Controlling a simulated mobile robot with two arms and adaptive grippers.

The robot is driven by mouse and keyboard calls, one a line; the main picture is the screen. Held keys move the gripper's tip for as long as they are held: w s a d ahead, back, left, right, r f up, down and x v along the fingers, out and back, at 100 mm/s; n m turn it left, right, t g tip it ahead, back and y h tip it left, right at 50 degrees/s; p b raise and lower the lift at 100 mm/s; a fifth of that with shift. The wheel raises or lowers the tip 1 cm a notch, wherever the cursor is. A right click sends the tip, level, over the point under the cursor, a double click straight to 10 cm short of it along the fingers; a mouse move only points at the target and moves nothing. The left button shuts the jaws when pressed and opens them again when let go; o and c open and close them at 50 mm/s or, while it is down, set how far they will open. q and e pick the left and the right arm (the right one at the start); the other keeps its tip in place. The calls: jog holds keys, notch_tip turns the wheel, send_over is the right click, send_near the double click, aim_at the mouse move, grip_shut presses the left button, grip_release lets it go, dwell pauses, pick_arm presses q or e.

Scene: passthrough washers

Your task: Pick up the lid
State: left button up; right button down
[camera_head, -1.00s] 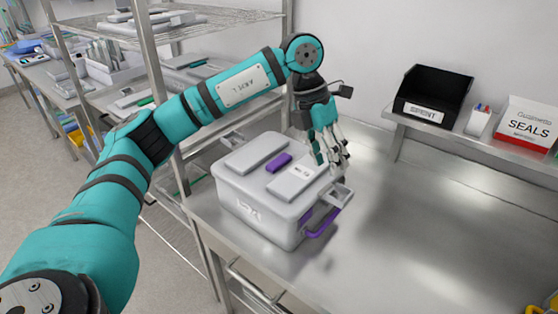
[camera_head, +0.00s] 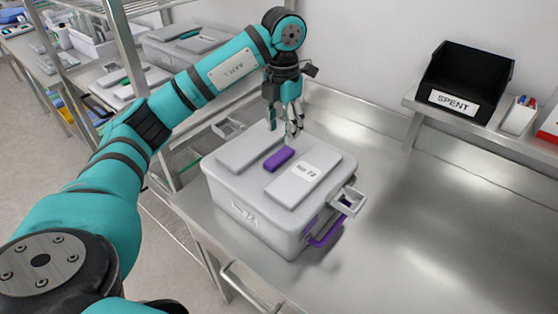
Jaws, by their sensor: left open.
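The lid (camera_head: 320,155) is light grey with raised panels and a purple grip (camera_head: 279,159) in its middle. It sits on a light grey box (camera_head: 262,229) with a label on its front, standing on the steel table. A purple handle (camera_head: 327,235) and a grey latch (camera_head: 349,201) show on the box's right side. My left gripper (camera_head: 286,133) is open and empty, pointing down just above the far part of the lid, behind the purple grip. I cannot tell whether its fingertips touch the lid. My right gripper is not in view.
The steel table (camera_head: 440,230) is clear to the right of the box. A wall shelf (camera_head: 465,128) holds a black bin marked SPENT (camera_head: 468,80) and a small white holder (camera_head: 518,116). A wire rack with trays and boxes stands at the left.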

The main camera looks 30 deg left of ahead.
aim_at(280, 155)
pick_arm(q)
notch_tip(280, 155, down, 2)
jog(key=shift+f+p, duration=0.15)
jog(key=shift+p, duration=0.25)
jog(key=shift+s+f, duration=0.15)
jog(key=shift+f, duration=0.1)
jog(key=f, duration=0.1)
jog(key=f+p, duration=0.1)
jog(key=f, duration=0.1)
jog(key=f+p, duration=0.1)
jog(key=shift+s+a+f, duration=0.15)
jog(key=shift+s+f, duration=0.05)
jog(key=shift+s, duration=0.05)
jog(key=shift+f, duration=0.15)
jog(key=c, duration=0.9)
grip_shut()
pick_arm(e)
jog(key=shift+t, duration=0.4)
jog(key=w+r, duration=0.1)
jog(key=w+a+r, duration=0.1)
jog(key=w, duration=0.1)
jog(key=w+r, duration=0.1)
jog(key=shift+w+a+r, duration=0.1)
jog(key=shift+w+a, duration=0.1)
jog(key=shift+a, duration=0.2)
